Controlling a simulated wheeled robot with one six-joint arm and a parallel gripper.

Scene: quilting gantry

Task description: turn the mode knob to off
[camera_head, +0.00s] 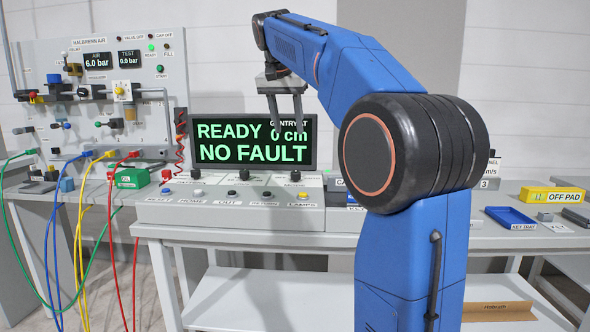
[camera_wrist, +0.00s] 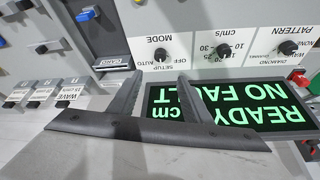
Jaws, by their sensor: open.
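The mode knob (camera_wrist: 160,53) is a small black knob on a light console panel, upside down in the wrist view. The word MODE is beside it, with OFF, SETUP and AUTO around it. Which word its pointer faces is too small to tell. In the head view it is the rightmost (camera_head: 295,176) of three knobs below the screen. My gripper (camera_head: 286,119) is open and empty, fingers pointing down in front of the screen, above the knob and apart from it. In the wrist view the knob appears just past the gap between the fingertips (camera_wrist: 160,77).
The screen (camera_head: 252,143) reads READY, NO FAULT, 0 cm. A speed knob (camera_wrist: 223,50) and a pattern knob (camera_wrist: 288,48) sit beside the mode knob. A row of push buttons (camera_head: 238,194) lines the console front.

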